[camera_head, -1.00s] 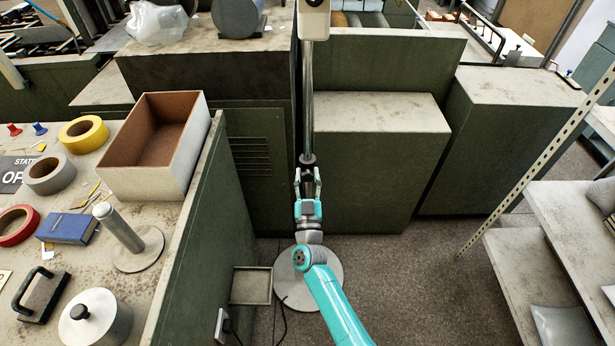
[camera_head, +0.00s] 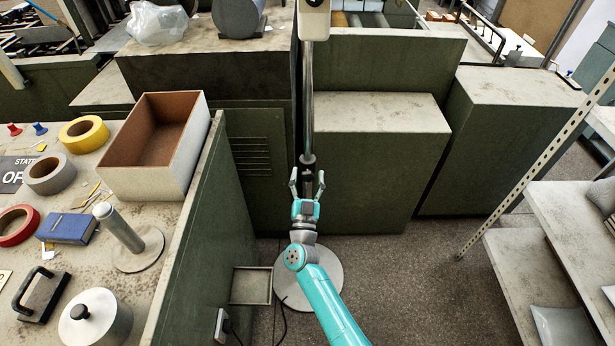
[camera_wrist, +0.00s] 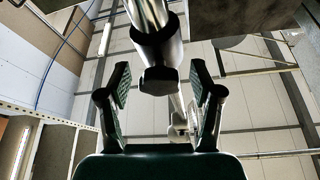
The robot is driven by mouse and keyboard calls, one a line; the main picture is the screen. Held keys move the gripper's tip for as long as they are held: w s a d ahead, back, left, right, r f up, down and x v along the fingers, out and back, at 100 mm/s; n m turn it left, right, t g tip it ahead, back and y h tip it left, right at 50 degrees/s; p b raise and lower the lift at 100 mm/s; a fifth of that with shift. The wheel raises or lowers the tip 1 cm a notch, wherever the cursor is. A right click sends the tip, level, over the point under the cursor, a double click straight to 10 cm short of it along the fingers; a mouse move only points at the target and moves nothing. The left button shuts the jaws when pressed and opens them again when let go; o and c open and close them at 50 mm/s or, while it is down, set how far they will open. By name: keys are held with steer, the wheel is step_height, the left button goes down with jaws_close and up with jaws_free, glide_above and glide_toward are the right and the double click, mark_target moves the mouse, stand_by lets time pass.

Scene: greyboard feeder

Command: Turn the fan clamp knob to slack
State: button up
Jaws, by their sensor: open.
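The fan pole (camera_head: 308,105) is a shiny upright tube with a dark clamp collar (camera_head: 307,158) partway up. In the wrist view, the clamp knob (camera_wrist: 159,80) is a dark faceted piece below the collar, facing the camera. My gripper (camera_head: 307,178) is open at the pole just below the collar. In the wrist view, its two padded fingers (camera_wrist: 160,88) stand to the left and right of the knob, with a gap on each side. The knob's turned position cannot be told.
The round fan base (camera_head: 325,272) stands on the floor behind my arm. A worktable at left carries a box (camera_head: 150,180), tape rolls and a metal post (camera_head: 120,228). Green cabinets stand close behind the pole. A shelf rack (camera_head: 545,270) is at right, with open floor between.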

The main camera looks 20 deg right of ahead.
steer(key=v, duration=1.2)
steer(key=w+d+r+n+y, duration=0.1)
steer(key=w+n, duration=0.2)
steer(key=w+d+r+n+y, duration=0.1)
steer(key=w+r+n+y, duration=0.1)
steer(key=w+n, duration=0.1)
steer(key=w+d+r+n+t+y, duration=0.1)
steer(key=w+d+r+n, duration=0.1)
steer(key=w+n, duration=0.1)
steer(key=shift+w+y, duration=0.3)
steer(key=shift+w, duration=0.3)
steer(key=c, duration=1.2)
